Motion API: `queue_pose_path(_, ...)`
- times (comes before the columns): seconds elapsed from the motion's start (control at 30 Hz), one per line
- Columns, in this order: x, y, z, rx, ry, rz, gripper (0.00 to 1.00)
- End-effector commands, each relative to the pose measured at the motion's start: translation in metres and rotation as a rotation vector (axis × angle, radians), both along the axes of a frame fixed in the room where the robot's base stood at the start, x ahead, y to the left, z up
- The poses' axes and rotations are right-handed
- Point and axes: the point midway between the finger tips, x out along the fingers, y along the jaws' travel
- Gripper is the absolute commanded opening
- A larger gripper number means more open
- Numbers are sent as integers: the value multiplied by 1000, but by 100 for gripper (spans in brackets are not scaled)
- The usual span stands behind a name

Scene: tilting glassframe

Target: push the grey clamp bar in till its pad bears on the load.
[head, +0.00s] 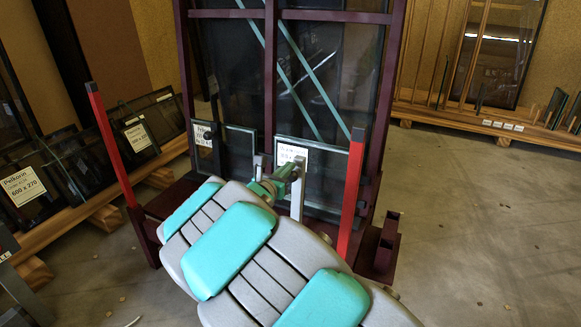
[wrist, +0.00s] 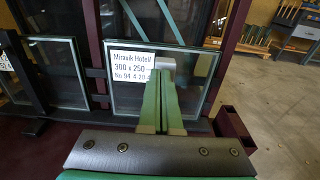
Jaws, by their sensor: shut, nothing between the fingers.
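The grey clamp bar (head: 298,190) stands upright in front of the right-hand labelled glass pane (head: 320,157) on the dark red frame. In the wrist view its grey top (wrist: 167,64) shows just beyond my fingertips, against the pane (wrist: 105,80) with the white label. My gripper (head: 289,172) is shut and empty, with its green fingers (wrist: 161,88) pointing at the bar. They look close to it or touching; I cannot tell which. The bar's pad and any gap to the glass are hidden behind my fingers and the bar.
A second labelled pane (head: 240,150) leans to the left, with a black upright bar (head: 214,123) before it. Red posts (head: 355,190) and (head: 110,145) stand on either side of my arm. Wooden racks with glass line the left and back. Open concrete floor (head: 490,220) lies at right.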

Motion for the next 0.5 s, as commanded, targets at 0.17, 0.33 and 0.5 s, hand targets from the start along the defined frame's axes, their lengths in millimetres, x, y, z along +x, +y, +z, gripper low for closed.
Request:
queue_pose_path(0.17,16,-6,-3,0,1,-1,0)
queue_pose_path(0.33,20,-8,-2,-1,0,-1,0)
queue_pose_path(0.5,20,-7,-2,-1,-1,-1,0)
